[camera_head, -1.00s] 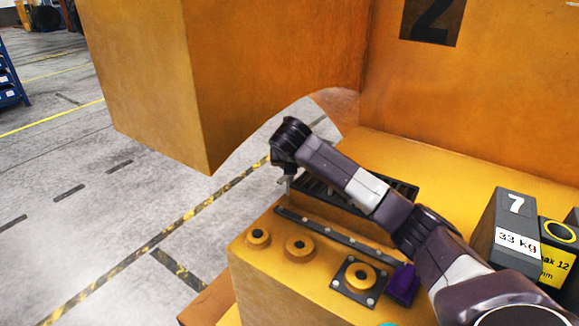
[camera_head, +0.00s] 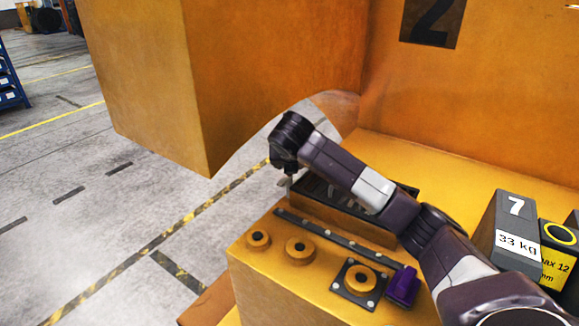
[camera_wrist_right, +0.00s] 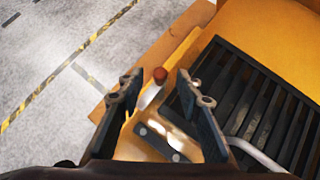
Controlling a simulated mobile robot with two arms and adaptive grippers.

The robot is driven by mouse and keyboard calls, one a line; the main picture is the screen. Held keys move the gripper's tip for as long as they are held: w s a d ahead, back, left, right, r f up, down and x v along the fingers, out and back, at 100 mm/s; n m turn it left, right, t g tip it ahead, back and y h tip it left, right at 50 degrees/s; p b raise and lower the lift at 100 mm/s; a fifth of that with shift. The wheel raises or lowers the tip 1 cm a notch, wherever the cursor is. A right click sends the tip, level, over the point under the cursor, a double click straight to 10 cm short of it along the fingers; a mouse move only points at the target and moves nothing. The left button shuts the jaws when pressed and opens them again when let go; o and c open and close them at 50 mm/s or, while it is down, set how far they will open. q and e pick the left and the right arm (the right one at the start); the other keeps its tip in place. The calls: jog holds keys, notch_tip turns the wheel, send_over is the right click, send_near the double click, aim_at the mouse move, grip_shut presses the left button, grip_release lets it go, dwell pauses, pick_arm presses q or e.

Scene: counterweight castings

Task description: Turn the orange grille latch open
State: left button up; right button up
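The latch (camera_wrist_right: 149,97) shows in the right wrist view as a pale metal lever with an orange-red knob (camera_wrist_right: 160,75) at its far end. It lies beside the dark slatted grille (camera_wrist_right: 262,110). My right gripper (camera_wrist_right: 158,86) is open, with its two fingers apart on either side of the lever in the picture. I cannot tell whether a finger touches it. In the head view the grille (camera_head: 325,193) is partly covered by my right arm, and the latch is hidden or too small to make out. My left gripper is not in view.
A grey 33 kg block (camera_head: 507,232) stands at the right by a yellow-labelled block (camera_head: 556,260). Round orange bosses (camera_head: 300,249) and a purple block (camera_head: 402,287) sit in front of the grille. A large orange casting (camera_head: 150,80) rises behind left. Open floor lies left.

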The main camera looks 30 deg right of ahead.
jog(key=v, duration=0.8)
jog(key=shift+r, duration=0.1)
